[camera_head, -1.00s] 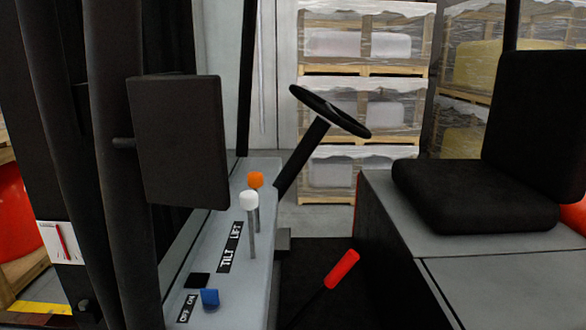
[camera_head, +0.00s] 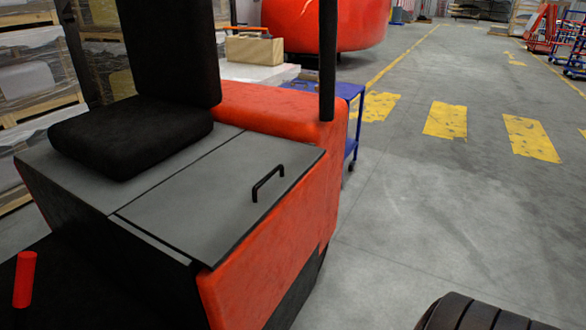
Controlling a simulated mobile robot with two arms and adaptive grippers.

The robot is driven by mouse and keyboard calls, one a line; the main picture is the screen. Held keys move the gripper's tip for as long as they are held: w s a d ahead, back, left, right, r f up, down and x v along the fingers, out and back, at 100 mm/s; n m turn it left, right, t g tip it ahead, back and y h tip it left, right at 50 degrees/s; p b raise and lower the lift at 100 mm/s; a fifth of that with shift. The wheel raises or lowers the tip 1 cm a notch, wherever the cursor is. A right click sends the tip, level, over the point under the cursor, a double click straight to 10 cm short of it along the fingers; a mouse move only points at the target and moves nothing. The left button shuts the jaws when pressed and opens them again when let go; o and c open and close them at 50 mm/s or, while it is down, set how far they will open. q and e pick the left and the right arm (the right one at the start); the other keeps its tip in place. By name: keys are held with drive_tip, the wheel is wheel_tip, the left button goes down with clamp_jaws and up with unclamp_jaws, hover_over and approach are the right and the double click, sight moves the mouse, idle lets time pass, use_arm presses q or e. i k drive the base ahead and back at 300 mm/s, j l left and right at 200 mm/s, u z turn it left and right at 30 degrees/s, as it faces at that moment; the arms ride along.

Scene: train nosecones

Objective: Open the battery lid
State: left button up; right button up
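The battery lid (camera_head: 205,195) is a flat grey panel on top of the red forklift body (camera_head: 290,230), beside the black seat. It lies shut, with thin seams around it. A black bar handle (camera_head: 268,182) stands up from the lid near its right edge. Neither of my grippers is in view, and nothing touches the lid or handle.
The black seat (camera_head: 135,130) sits behind and left of the lid. A dark post (camera_head: 327,60) rises at the forklift's rear corner. A red lever (camera_head: 25,279) is at lower left. A blue cart (camera_head: 345,92) stands behind. The floor to the right (camera_head: 430,200) is mostly clear.

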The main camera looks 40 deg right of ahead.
sight(204, 211)
drive_tip(key=z, duration=1.1)
